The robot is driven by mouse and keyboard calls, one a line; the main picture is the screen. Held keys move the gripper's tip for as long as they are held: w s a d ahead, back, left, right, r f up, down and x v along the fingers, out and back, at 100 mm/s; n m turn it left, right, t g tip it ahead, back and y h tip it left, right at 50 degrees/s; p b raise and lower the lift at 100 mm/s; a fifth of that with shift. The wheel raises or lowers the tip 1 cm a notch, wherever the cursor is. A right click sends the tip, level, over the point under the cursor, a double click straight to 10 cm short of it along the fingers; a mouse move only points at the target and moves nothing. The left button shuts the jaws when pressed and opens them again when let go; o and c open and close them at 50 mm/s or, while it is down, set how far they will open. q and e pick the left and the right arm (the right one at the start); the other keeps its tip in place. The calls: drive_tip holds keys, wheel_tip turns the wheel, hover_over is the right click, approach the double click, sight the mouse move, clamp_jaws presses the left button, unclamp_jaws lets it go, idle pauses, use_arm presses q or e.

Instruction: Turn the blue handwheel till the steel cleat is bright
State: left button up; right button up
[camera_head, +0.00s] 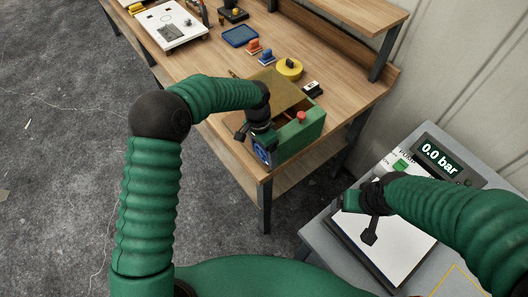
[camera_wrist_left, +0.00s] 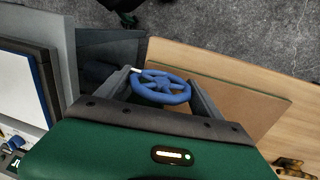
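The blue handwheel (camera_head: 262,154) is on the near end of a green box-shaped unit (camera_head: 300,134) at the table's front corner. My left gripper (camera_head: 257,136) is at this wheel and partly covers it. In the left wrist view the handwheel (camera_wrist_left: 160,88) lies between the two spread fingers of my left gripper (camera_wrist_left: 160,84), with a white mark on its rim at upper left. I cannot tell whether the fingers touch the rim. My right gripper (camera_head: 368,222) is over the pump panel, its opening unclear. I cannot make out a steel cleat.
A red knob (camera_head: 301,117) tops the green unit. The pump panel (camera_head: 388,238) reads 0.0 bar and has a green button (camera_head: 401,165). A yellow round item (camera_head: 289,68), a blue tray (camera_head: 240,36) and a white board (camera_head: 168,27) are on the wooden table (camera_head: 345,90).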

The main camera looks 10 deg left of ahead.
use_arm(q)
drive_tip(key=shift+d, duration=0.1)
drive_tip(key=c, duration=0.5)
drive_tip(key=shift+a, duration=0.2)
drive_tip(key=shift+c, duration=0.4)
drive_tip(key=shift+r+g+h+p, duration=0.2)
drive_tip(key=shift+g+h+p, duration=0.1)
drive_tip(key=shift+p, duration=0.3)
drive_tip(key=shift+g+h+p, duration=0.3)
drive_tip(key=shift+p, duration=0.05)
drive_tip(key=shift+d+f+h, duration=0.1)
drive_tip(key=shift+f+h, duration=0.05)
drive_tip(key=shift+h, duration=0.15)
drive_tip(key=shift+g, duration=0.4)
